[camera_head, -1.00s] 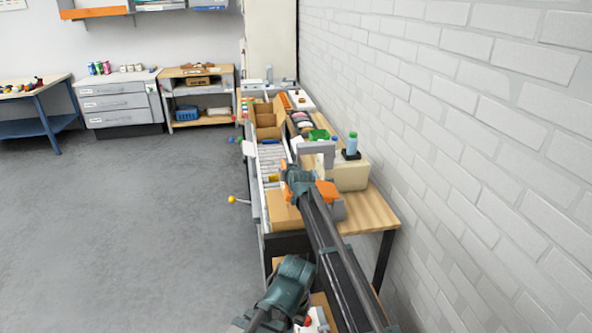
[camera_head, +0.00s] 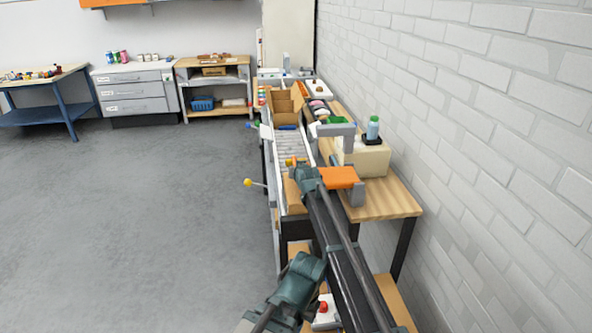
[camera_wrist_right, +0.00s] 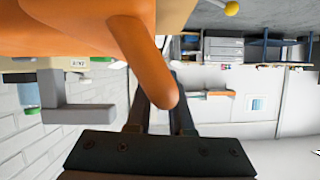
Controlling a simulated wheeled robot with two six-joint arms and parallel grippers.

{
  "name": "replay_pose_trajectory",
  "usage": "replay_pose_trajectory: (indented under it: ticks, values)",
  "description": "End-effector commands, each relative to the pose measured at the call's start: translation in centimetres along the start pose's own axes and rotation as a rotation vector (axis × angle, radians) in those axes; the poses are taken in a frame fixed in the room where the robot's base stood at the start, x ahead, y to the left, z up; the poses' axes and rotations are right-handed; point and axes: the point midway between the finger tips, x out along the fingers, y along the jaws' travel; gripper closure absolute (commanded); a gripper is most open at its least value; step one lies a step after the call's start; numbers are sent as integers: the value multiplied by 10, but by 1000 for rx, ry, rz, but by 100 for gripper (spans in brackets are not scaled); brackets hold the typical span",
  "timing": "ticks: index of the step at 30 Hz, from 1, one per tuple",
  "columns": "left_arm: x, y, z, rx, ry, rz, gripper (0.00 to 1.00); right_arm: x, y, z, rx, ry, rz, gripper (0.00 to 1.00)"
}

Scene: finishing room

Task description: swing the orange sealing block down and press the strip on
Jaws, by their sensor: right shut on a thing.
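The orange sealing block (camera_head: 340,177) stands at the near end of the bench line, beside a grey post or bracket (camera_head: 357,194). It fills the upper left of the right wrist view (camera_wrist_right: 80,30), with a rounded orange end reaching down to the fingers. My right gripper (camera_wrist_right: 160,105) is shut on this orange part. In the head view my right arm hides the grip itself. A cardboard box (camera_head: 294,196) lies just left of and below the gripper. I cannot make out the strip. My left gripper's fingers do not show.
A roller conveyor (camera_head: 291,150) carries an open carton (camera_head: 285,107) farther back. A cream machine (camera_head: 368,160) with a bottle on top (camera_head: 373,127) stands right, by the brick wall. A yellow-knobbed lever (camera_head: 248,182) juts left. The floor left is clear.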

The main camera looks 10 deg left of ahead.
Motion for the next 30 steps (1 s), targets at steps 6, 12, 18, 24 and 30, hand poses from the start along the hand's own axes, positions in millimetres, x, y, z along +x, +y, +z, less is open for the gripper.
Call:
replay_pose_trajectory:
  ticks: [6, 12, 18, 24, 30]
  values:
    - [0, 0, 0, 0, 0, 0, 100, 0, 0, 0, 0, -1, 0, 73]
    - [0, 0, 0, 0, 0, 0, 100, 0, 0, 0, 0, -1, 0, 50]
    - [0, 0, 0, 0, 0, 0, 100, 0, 0, 0, 0, 0, 0, 50]
    - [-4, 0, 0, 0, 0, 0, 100, -9, 0, -1, 0, 0, 0, 50]
    - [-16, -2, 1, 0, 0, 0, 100, -36, 0, -2, 0, 0, 0, 50]
